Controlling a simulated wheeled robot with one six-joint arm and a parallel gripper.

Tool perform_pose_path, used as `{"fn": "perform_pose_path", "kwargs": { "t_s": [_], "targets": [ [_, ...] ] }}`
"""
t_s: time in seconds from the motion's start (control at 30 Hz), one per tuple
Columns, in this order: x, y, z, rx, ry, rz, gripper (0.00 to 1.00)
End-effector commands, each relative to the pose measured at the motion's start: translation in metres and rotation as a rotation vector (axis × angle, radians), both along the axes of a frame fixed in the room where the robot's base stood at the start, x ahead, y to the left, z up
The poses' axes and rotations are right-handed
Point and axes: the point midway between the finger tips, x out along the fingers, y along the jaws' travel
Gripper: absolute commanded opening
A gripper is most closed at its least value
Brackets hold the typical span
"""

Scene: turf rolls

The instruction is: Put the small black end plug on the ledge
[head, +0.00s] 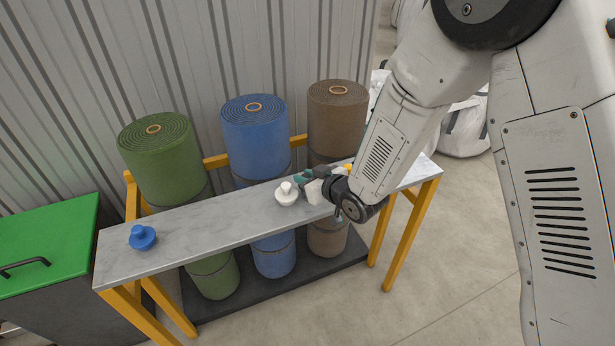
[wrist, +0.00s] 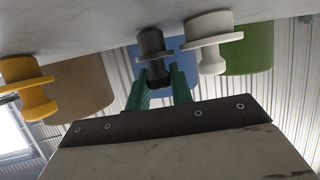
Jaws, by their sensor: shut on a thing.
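The small black end plug (wrist: 152,45) is between the teal fingers of my gripper (wrist: 158,76) in the wrist view, which is upside down. The fingers are shut on its narrow knob, and its wide end is at the grey ledge surface (wrist: 75,28). I cannot tell whether it touches the ledge. In the head view my gripper (head: 304,177) is low over the grey ledge (head: 205,223), just right of the white plug. The black plug is not clearly seen there, hidden by the gripper and arm.
A white plug (head: 286,194) stands close to my gripper. A yellow plug (wrist: 28,85) stands on its other side, mostly hidden in the head view. A blue plug (head: 142,237) stands at the ledge's left end. Green, blue and brown turf rolls stand behind. The ledge between blue and white plugs is clear.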

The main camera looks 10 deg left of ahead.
Motion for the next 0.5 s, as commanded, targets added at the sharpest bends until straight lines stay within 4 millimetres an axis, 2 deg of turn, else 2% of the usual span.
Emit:
{"fn": "perform_pose_path", "kwargs": {
  "t_s": [0.1,0.13,0.2,0.5],
  "targets": [
    [0.0004,-0.0009,-0.0033,0.0,0.0,-0.001,0.0],
    [0.0005,-0.0011,-0.0031,0.0,0.0,-0.001,0.28],
    [0.0007,-0.0013,-0.0028,0.0,0.0,-0.002,0.44],
    [0.001,-0.0026,-0.0013,0.0,0.0,-0.003,0.44]
  ]
}}
